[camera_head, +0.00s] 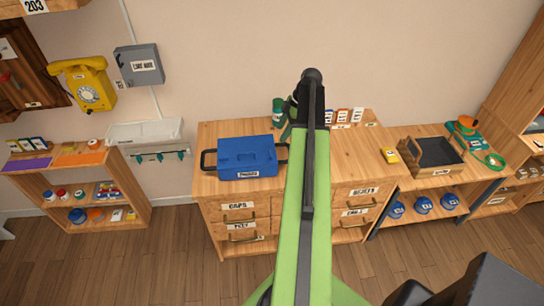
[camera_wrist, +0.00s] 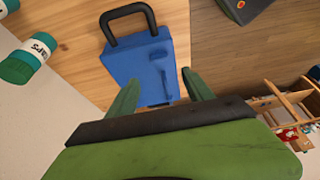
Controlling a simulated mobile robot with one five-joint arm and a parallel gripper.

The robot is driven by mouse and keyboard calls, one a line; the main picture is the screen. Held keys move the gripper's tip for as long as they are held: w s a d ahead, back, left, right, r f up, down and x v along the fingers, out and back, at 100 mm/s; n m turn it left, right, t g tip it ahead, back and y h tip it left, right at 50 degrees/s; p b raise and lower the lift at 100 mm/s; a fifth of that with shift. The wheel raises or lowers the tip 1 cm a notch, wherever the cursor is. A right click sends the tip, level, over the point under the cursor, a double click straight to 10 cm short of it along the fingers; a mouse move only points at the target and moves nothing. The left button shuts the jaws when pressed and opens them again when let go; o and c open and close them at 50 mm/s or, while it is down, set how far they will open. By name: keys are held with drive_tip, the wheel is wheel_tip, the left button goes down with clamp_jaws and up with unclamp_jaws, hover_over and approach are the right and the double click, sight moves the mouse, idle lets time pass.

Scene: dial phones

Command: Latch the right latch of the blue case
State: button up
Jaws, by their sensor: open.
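The blue case (camera_head: 247,158) lies on the wooden cabinet top, left of my arm in the head view, with a black handle (camera_head: 208,161) at its left end. In the wrist view the blue case (camera_wrist: 137,62) lies ahead of my gripper, its black handle at the top. A raised blue strip, perhaps a latch, shows on its right part (camera_wrist: 164,78); I cannot tell its state. My gripper (camera_wrist: 160,92) is open and empty, its two green fingers on either side of the case's near end in the picture. Contact cannot be judged. In the head view my arm hides most of my gripper.
Drawers (camera_head: 238,206) front the cabinet. A yellow phone (camera_head: 86,88) hangs on the wall at left.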

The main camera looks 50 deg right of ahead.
sight(270, 154)
drive_tip(key=b+x, duration=1)
drive_tip(key=x, duration=0.2)
drive_tip(key=shift+w+a+f, duration=0.1)
drive_tip(key=shift+f, duration=0.25)
drive_tip(key=shift+r, duration=0.1)
